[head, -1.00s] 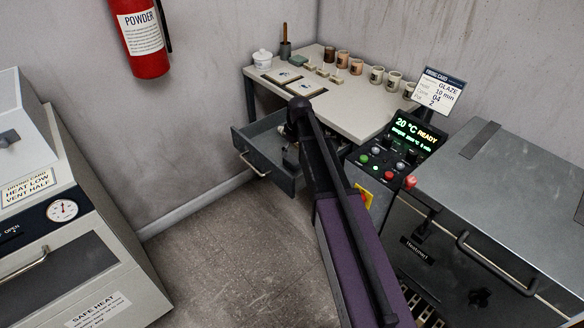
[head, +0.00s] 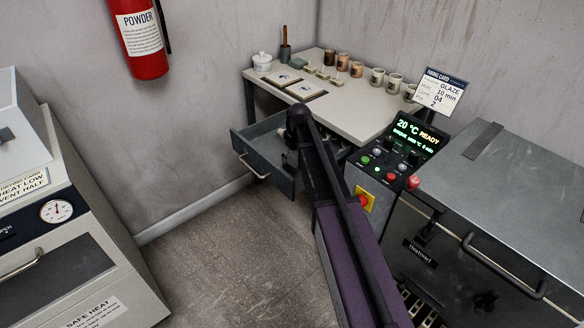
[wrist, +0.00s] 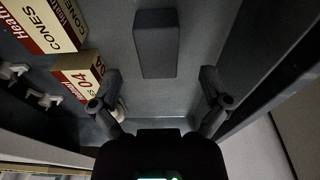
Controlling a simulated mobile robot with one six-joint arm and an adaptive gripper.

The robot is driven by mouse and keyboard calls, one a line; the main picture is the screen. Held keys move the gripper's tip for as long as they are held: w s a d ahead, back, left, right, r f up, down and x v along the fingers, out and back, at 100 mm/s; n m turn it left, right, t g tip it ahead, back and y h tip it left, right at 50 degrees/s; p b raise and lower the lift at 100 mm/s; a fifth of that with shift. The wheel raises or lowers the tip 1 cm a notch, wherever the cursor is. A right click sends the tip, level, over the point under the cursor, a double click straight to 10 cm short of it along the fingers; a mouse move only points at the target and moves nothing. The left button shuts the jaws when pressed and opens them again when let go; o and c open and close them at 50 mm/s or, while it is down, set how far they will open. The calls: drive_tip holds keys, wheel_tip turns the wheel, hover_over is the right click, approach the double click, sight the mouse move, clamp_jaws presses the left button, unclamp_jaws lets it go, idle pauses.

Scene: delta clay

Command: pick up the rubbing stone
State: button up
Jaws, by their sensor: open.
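A dark grey rectangular block, which looks like the rubbing stone (wrist: 156,45), lies on the floor of the open drawer (head: 249,155) in the wrist view. My gripper (wrist: 160,76) is open and empty, its two fingers apart to the left and right of the block's line. The block lies beyond the fingertips, roughly centred between them, and I see no contact. In the head view my arm covers part of the drawer, and the gripper and block cannot be made out there.
Cone boxes (wrist: 75,75) and small white pieces (wrist: 42,98) lie left of the block. The drawer wall (wrist: 235,60) is close on the right. The table (head: 350,115) above the drawer bears cups and tiles. A kiln (head: 500,200) stands at the right.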

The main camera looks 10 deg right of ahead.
sight(292, 162)
drive_tip(key=shift+w+f+b, duration=0.15)
drive_tip(key=shift+f+b, duration=0.75)
drive_tip(key=shift+f, duration=0.1)
drive_tip(key=shift+w+f+b, duration=0.1)
drive_tip(key=shift+f+b, duration=0.75)
drive_tip(key=shift+f, duration=0.15)
clamp_jaws()
drive_tip(key=shift+r, duration=0.1)
wheel_tip(292, 162, up, 10)
drive_tip(key=p, duration=1)
